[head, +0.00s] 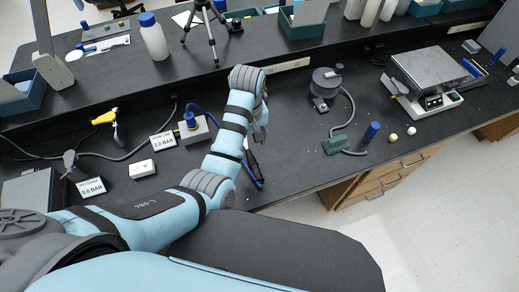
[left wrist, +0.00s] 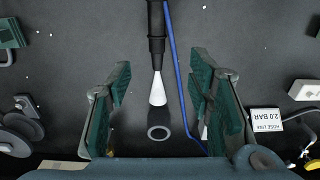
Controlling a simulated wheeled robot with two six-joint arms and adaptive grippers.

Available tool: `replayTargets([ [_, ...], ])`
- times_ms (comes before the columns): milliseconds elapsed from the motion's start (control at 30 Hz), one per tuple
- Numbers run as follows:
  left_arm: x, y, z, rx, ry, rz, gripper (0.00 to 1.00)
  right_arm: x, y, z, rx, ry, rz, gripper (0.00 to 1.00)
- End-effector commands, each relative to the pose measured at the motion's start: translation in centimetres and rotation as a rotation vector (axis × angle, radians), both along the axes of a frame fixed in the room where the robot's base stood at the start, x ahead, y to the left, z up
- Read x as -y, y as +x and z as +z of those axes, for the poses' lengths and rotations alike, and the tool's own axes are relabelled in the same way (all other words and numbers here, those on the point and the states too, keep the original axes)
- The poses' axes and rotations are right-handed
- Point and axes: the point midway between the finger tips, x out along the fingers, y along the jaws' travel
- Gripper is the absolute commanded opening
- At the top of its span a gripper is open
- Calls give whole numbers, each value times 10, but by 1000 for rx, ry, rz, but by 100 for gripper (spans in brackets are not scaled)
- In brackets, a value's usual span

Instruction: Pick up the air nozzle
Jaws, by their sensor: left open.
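The air nozzle (left wrist: 157,45), a black tool with a white cone tip, lies on the dark bench. In the head view its dark body (head: 252,160) shows just below my left gripper (head: 262,130). A blue hose (left wrist: 176,75) runs beside it. In the left wrist view my left gripper (left wrist: 160,80) is open, with green pads on both sides of the white tip. It looks empty, and the gap above the nozzle is hard to judge. My right gripper is out of view.
A grey regulator box (head: 195,130) with a 2.0 BAR label (head: 163,139) stands left of my arm. A round grey device (head: 325,84) and green block (head: 335,145) are to the right. A pale ring (left wrist: 160,132) shows below the tip.

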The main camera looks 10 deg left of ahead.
Motion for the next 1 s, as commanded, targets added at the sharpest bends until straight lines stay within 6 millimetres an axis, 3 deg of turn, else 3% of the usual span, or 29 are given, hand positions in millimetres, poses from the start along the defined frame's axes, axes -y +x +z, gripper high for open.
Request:
replayTargets([
  [133, 2, 0, -16, -6, 1, -2, 47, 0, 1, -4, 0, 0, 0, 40],
  [300, 5, -1, -64, -6, 0, -8, 47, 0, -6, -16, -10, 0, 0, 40],
  [467, 5, 0, -92, -4, 0, -9, 47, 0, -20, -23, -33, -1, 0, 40],
  [700, 6, 3, -135, -4, 1, -6, 47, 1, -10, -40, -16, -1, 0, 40],
  [800, 6, 2, -145, -2, 0, -5, 47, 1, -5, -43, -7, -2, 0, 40],
  [1000, 6, 3, -144, -1, -1, -4, 47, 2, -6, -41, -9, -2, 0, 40],
])
